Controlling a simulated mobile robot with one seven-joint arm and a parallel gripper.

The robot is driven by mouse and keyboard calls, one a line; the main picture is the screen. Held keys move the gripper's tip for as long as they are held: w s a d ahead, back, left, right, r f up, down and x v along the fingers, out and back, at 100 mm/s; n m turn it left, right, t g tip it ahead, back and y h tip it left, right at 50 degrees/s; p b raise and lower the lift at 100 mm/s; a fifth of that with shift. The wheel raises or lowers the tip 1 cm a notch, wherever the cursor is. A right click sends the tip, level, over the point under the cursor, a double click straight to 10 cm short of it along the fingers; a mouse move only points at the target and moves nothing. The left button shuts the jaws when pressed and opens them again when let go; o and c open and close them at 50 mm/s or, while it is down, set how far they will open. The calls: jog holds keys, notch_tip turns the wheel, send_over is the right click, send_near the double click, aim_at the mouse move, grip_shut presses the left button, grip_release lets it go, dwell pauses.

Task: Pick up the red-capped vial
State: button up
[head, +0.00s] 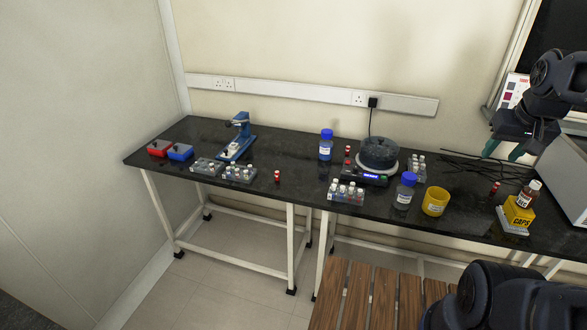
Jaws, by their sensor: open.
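Several small red-capped items show. One small red-capped vial (277,176) stands alone near the front edge of the black bench, left of centre. Another red-topped vial (347,158) stands behind it, left of the round dark device. A third small red and dark vial (495,189) is on the right part of the bench; whether it stands or lies is hard to tell. My gripper (503,151) is at the upper right, pointing down, with its greenish fingertips apart and nothing between them. It appears above the bench, apart from all the vials.
Vial racks (346,193), a blue-capped bottle (404,191), a yellow pot (435,202) and a yellow box (518,211) with a brown bottle (528,192) crowd the right side. Thin black rods (480,165) lie behind. A blue stand (236,140) is left. The bench's middle is mostly clear.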

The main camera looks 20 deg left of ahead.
jog(key=w+a+r+n+g, duration=0.1)
jog(key=w+a+n, duration=0.2)
jog(key=w+a, duration=0.4)
jog(key=w+a+r+n, duration=0.1)
jog(key=w+a+n, duration=0.1)
jog(key=w+a, duration=0.5)
jog(key=w+a+f+n+g, duration=0.1)
jog(key=w+a+f+n, duration=0.15)
jog(key=w+a, duration=0.45)
jog(key=w+a+f+n+g, duration=0.1)
jog(key=w+a+f+n, duration=0.15)
jog(key=w+a, duration=0.45)
jog(key=n+g, duration=0.1)
jog(key=n, duration=0.6)
send_over(277, 172)
notch_tip(277, 172, down, 27)
jog(key=shift+s+r, duration=0.1)
jog(key=shift+s, duration=0.05)
jog(key=f, duration=1)
jog(key=shift+w+f, duration=0.1)
jog(key=shift+w, duration=0.1)
jog(key=shift+c, duration=0.3)
